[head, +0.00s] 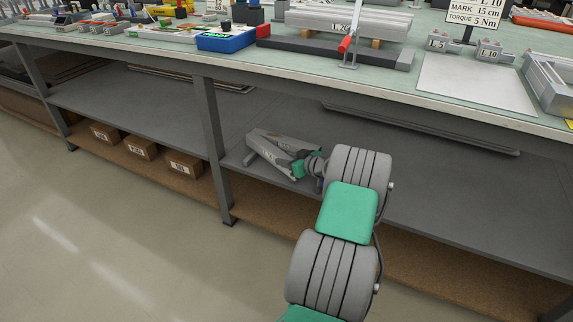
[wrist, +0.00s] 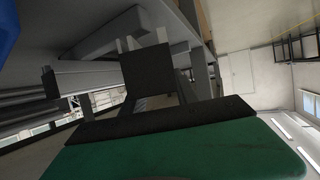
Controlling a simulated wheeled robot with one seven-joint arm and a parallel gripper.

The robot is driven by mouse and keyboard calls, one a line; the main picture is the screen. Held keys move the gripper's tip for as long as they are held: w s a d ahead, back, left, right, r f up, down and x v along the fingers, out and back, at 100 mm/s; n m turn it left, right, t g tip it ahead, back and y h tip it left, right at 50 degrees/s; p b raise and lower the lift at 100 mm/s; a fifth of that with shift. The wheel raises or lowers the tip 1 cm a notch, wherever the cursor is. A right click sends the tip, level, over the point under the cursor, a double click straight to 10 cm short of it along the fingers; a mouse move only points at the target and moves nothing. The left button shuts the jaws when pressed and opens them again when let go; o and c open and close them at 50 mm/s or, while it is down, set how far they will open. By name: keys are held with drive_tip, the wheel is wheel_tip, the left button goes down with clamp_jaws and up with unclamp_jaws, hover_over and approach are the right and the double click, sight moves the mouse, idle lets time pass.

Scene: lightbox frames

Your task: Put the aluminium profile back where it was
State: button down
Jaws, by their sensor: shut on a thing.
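My arm reaches down under the bench, and my gripper (head: 263,148) is low at the grey lower shelf (head: 455,195), left of the middle. A pale grey, angular shape shows at its end. I cannot clearly tell gripper from held piece there, and contact with the shelf is unclear. In the wrist view, my gripper (wrist: 148,98) shows dark pads above a green body. A grey bar, apparently the aluminium profile (wrist: 88,80), runs left from behind the upper pad. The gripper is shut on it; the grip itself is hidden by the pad.
A bench leg (head: 212,150) stands just left of my gripper. The bench top (head: 390,75) is overhead, holding a stack of grey profiles (head: 350,22) and a blue box (head: 226,39). A long bar (head: 420,128) lies farther back. Cartons (head: 183,164) sit lower left. Shelf space right is clear.

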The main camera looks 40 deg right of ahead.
drive_tip(key=shift+f+b, duration=0.5)
drive_tip(key=shift+f, duration=0.1)
drive_tip(key=c, duration=0.9)
unclamp_jaws()
